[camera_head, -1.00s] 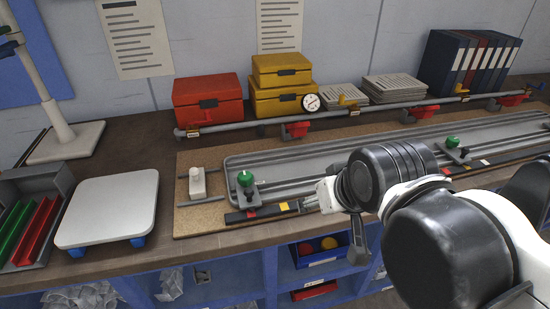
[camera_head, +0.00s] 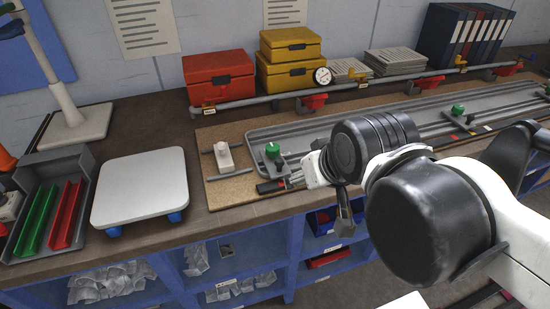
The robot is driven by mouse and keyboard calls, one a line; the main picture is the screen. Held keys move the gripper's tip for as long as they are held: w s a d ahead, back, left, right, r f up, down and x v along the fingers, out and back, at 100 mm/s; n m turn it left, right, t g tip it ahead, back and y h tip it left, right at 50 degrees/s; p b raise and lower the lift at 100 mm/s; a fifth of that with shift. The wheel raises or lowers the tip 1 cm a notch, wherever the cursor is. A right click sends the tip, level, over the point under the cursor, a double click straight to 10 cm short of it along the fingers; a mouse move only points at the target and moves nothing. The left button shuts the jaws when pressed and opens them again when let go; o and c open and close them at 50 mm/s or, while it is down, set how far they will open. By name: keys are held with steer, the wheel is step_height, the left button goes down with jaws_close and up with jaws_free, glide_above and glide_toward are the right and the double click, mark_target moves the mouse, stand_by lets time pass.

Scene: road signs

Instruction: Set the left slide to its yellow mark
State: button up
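The left slide has a green knob (camera_head: 272,151) on a dark block near the left end of the grey railed track (camera_head: 262,137). A dark scale strip (camera_head: 268,188) with a red mark (camera_head: 285,183) runs along the track's front edge. The left slide's yellow mark does not show; my arm covers the strip right of the red mark. My gripper (camera_head: 297,178) is just right of and in front of the left slide, low by the strip. Its fingers are small and partly hidden, so neither their opening nor any contact shows clearly.
A second green-knobbed slide (camera_head: 458,110) stands farther right on the track. A small white-topped block (camera_head: 224,157) sits left of the track. A white platform (camera_head: 140,188) and a grey tray (camera_head: 73,161) stand farther left. A grey pipe (camera_head: 250,101) with red clips runs behind.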

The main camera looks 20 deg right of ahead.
steer(key=shift+r, duration=0.1)
steer(key=c, duration=0.3)
step_height(320, 180, up, 2)
steer(key=n+g+y+p, duration=0.2)
steer(key=g+p, duration=0.2)
steer(key=g, duration=0.4)
glide_above(280, 159)
steer(key=d, duration=0.3)
steer(key=a+f, duration=0.1)
steer(key=f, duration=0.3)
steer(key=a+f, duration=0.1)
steer(key=f, duration=0.3)
steer(key=a+f+b, duration=0.1)
steer(key=f, duration=0.3)
steer(key=shift+f, duration=0.3)
jaws_close()
